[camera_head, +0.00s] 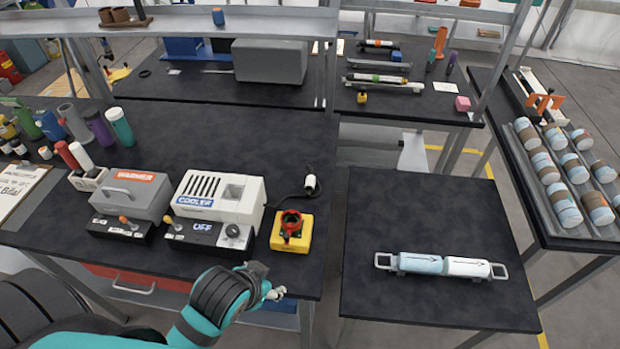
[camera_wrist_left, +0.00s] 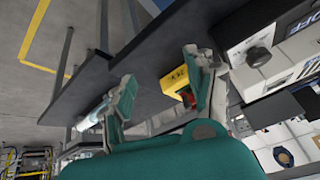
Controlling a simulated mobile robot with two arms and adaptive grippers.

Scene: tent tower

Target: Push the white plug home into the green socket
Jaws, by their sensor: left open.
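The white plug (camera_head: 311,184) sits at the end of a black cable on the dark table, right of the cooler and apart from any socket. I see no clearly green socket. My left gripper (camera_head: 274,293) is open and empty at the table's front edge, nearer to me than the yellow box. In the left wrist view, the yellow box (camera_wrist_left: 174,81) shows beyond and between the open fingers (camera_wrist_left: 160,92). My right gripper is not in view.
The white cooler (camera_head: 218,197) and grey warmer (camera_head: 131,194) stand left of the box. A side table (camera_head: 420,215) holds a blue-and-white tube (camera_head: 440,265) with end handles. A gap separates the two tables. The table behind the plug is mostly clear.

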